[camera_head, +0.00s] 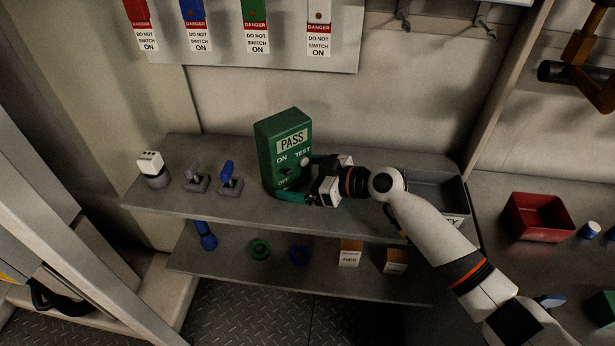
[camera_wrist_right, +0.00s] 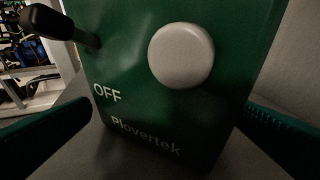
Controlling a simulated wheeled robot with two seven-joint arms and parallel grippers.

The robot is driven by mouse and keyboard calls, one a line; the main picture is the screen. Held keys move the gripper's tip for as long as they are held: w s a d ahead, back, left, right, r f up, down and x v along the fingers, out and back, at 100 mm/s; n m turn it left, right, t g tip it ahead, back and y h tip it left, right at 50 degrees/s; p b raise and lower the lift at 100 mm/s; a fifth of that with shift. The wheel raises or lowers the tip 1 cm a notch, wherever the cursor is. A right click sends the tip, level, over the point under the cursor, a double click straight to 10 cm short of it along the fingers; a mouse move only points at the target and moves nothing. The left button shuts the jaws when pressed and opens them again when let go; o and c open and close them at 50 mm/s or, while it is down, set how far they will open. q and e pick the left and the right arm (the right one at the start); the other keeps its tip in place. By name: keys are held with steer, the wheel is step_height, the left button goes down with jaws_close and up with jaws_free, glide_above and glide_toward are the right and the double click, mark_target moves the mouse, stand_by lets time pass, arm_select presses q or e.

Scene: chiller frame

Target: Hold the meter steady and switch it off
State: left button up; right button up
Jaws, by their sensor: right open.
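The green meter (camera_head: 283,142) stands upright on the upper shelf, with PASS on its display and ON, TEST and OFF on its face. In the right wrist view the meter (camera_wrist_right: 130,75) fills the middle, with a round pale button (camera_wrist_right: 181,55) and a black lever (camera_wrist_right: 48,22) at the upper left, above the word OFF. My right gripper (camera_head: 308,181) is at the meter's lower right. Its two green fingers are spread, one on each side of the meter's lower part; whether they touch it I cannot tell. My left gripper does not show.
The upper shelf (camera_head: 225,210) also holds a white-topped part (camera_head: 151,165) and small switch-like parts at left. A grey bin (camera_head: 437,188) stands right, behind my arm. A lower shelf (camera_head: 215,266) carries rings and small boxes. Danger tags hang above. A red bin (camera_head: 538,217) is far right.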

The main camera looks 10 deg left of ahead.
jaws_close()
stand_by(0.6)
